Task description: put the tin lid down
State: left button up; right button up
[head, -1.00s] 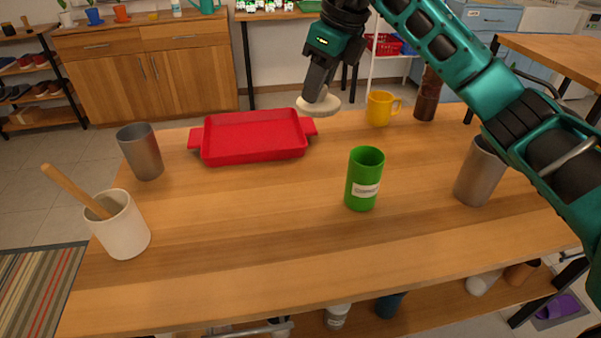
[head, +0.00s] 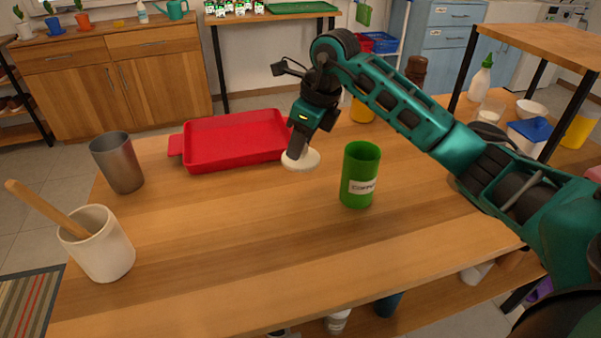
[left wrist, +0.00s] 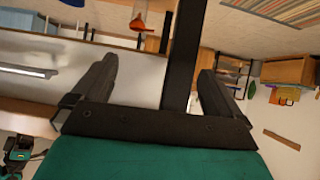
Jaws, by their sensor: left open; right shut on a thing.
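The tin lid (head: 301,160) is a pale, round disc in the head view. My right gripper (head: 298,148) is shut on it and points down, between the red tray and the green tin. The lid looks low over the wooden table; I cannot tell whether it touches the surface. The green tin (head: 360,176) with a white label stands upright and open-topped to the right of the lid. My left gripper (left wrist: 155,85) shows only in the left wrist view, with its fingers apart and nothing between them.
A red tray (head: 186,152) lies just left of the lid. A yellow mug (head: 362,112) stands behind, partly hidden by my right arm. A grey cup (head: 117,163) and a white pot (head: 97,247) with a wooden stick stand at the left. The table's front middle (head: 240,240) is clear.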

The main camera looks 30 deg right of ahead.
notch_tip(320, 180, down, 3)
jog(key=shift+r, duration=0.1)
notch_tip(320, 180, down, 4)
jog(key=shift+f+b, duration=0.15)
jog(key=shift+b, duration=0.3)
pick_arm(q)
jog(key=shift+w+d+f, duration=0.15)
jog(key=shift+w, duration=0.05)
jog(key=shift+s, duration=0.1)
pick_arm(e)
jog(key=shift+f, duration=0.35)
pick_arm(q)
jog(key=shift+f, duration=0.45)
pick_arm(e)
jog(key=o, duration=1)
